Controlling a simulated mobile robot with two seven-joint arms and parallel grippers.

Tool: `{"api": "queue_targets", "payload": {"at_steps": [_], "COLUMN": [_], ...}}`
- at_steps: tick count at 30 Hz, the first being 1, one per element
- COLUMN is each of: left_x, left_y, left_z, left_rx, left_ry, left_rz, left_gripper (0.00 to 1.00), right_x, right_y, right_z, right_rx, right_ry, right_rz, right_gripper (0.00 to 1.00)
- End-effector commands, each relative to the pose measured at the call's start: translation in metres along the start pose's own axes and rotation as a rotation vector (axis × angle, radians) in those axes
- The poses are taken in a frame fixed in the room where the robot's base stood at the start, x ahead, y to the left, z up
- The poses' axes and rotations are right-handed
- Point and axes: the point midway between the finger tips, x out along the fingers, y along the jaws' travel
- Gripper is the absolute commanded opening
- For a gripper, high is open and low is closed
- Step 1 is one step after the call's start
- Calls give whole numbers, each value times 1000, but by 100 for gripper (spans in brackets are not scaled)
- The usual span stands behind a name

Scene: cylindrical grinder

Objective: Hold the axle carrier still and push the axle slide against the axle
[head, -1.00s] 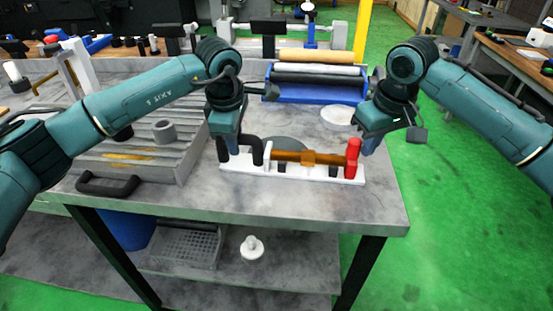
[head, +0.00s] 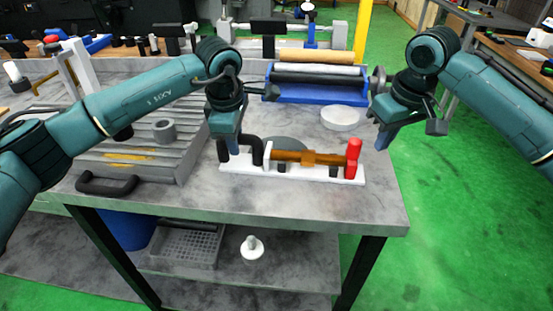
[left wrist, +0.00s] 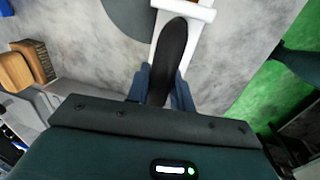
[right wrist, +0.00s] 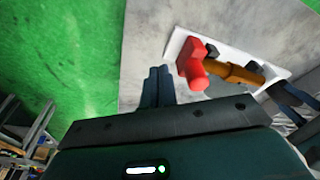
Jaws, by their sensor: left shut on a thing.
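The axle carrier (head: 232,168) is a white base with a black handle (head: 256,148) at its left end, and it lies flat on the grey table. The brown axle (head: 290,156) lies along it. The red axle slide (head: 353,155) stands at the carrier's right end, close to the axle's end; it also shows in the right wrist view (right wrist: 193,72). My left gripper (head: 228,153) is shut on the black handle, which runs between its fingers in the left wrist view (left wrist: 165,92). My right gripper (head: 382,143) is empty, fingers together, to the right of the slide and apart from it.
A blue rack with rollers (head: 315,93) and a white bowl (head: 340,118) stand behind the carrier. A ridged grey tray (head: 135,160) with a black handle lies to the left. The table front before the carrier is clear. The table's right edge lies beneath my right gripper.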

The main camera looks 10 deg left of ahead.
Motion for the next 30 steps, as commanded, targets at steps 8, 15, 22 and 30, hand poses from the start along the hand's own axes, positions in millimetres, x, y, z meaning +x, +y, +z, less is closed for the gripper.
{"api": "queue_targets", "payload": {"at_steps": [8, 15, 22, 30], "left_x": [0, 0, 0, 0], "left_y": [0, 0, 0, 0], "left_z": [1, 1, 1, 1], "left_rx": [2, 2, 2, 2], "left_ry": [-4, -3, -3, -2], "left_rz": [1, 1, 1, 0], "left_gripper": [0, 0, 0, 0], "right_x": [-23, -42, -58, -62], "right_y": [0, 0, 0, 0], "right_z": [-5, -9, -12, -12], "right_rx": [1, 0, 0, 1], "right_ry": [0, 1, 0, -1], "right_rz": [0, 0, 0, 0], "right_gripper": [0, 0, 0, 0]}}
